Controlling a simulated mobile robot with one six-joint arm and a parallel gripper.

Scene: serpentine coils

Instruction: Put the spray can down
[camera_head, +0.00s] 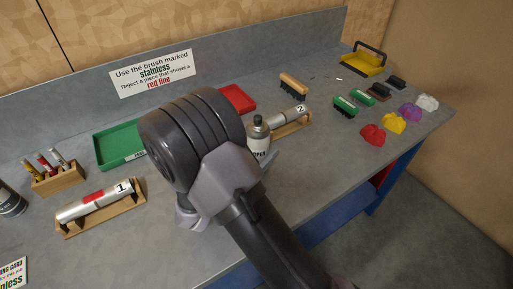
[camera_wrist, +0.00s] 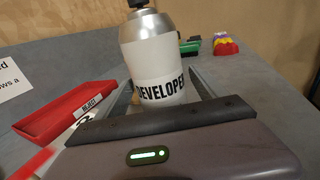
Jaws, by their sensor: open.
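The spray can (camera_wrist: 155,55) is white with a grey shoulder, a black cap and the word DEVELOPER. It stands upright between the fingers of my open gripper (camera_wrist: 160,88) in the wrist view. The can (camera_head: 257,140) also shows in the head view, just right of my wrist and in front of the rack with tube 2. Its base is hidden by my gripper and arm, so I cannot tell whether it touches the bench (camera_head: 320,150).
Tube 2 (camera_head: 292,115) lies in a wooden rack behind the can. A red tray (camera_head: 238,98) and a green tray (camera_head: 118,146) stand farther back. Tube 1 (camera_head: 92,203) lies in its rack at left. Brushes and coloured lumps sit at right. Bare bench lies right of the can.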

